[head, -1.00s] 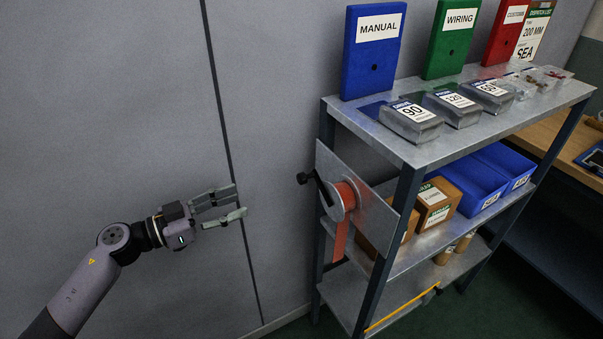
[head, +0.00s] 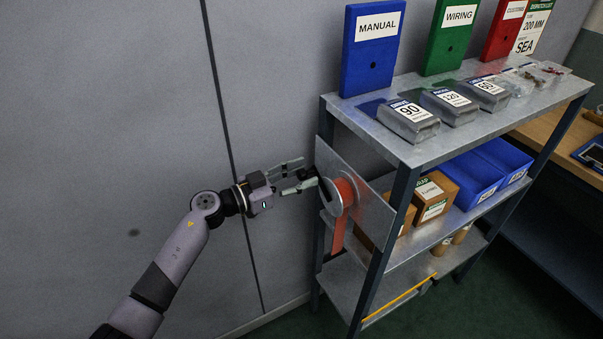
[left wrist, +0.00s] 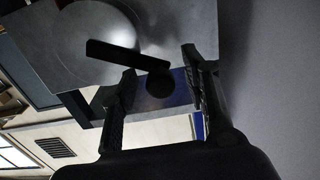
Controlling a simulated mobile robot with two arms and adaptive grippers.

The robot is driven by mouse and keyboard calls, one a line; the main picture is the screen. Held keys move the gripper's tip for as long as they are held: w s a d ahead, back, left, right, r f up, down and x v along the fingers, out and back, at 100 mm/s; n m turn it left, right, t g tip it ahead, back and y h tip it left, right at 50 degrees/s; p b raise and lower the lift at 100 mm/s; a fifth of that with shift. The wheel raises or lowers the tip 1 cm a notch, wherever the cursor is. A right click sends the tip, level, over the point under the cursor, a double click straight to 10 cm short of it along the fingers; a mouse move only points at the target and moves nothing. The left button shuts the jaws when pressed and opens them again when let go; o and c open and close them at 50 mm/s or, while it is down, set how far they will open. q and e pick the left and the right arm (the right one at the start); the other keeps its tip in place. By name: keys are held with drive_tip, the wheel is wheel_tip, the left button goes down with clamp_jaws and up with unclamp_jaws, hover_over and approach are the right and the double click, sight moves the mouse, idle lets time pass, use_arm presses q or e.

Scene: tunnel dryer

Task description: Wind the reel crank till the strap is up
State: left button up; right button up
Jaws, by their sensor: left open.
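The reel (head: 343,194) is a pale disc wound with orange strap, mounted on a grey plate (head: 363,190) at the shelf's left end. The orange strap (head: 337,235) hangs down below the reel. The black crank arm (head: 324,187) lies across the reel's face; it also shows in the left wrist view (left wrist: 112,55). My left gripper (head: 302,175) is open at the crank. In the left wrist view the round dark crank knob (left wrist: 159,84) sits between my open fingers (left wrist: 160,92), with gaps visible on both sides. My right gripper is not in view.
The metal shelf rack (head: 400,150) carries grey labelled boxes (head: 408,120), upright blue, green and red binders, cardboard boxes (head: 435,195) and blue bins (head: 470,182). A grey wall (head: 110,100) stands behind my left arm. A wooden bench (head: 560,140) is at the right.

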use_arm(q)
drive_tip(key=shift+w+d, duration=0.1)
drive_tip(key=shift+d, duration=0.05)
drive_tip(key=shift+c, duration=0.2)
clamp_jaws()
idle(0.3)
idle(0.4)
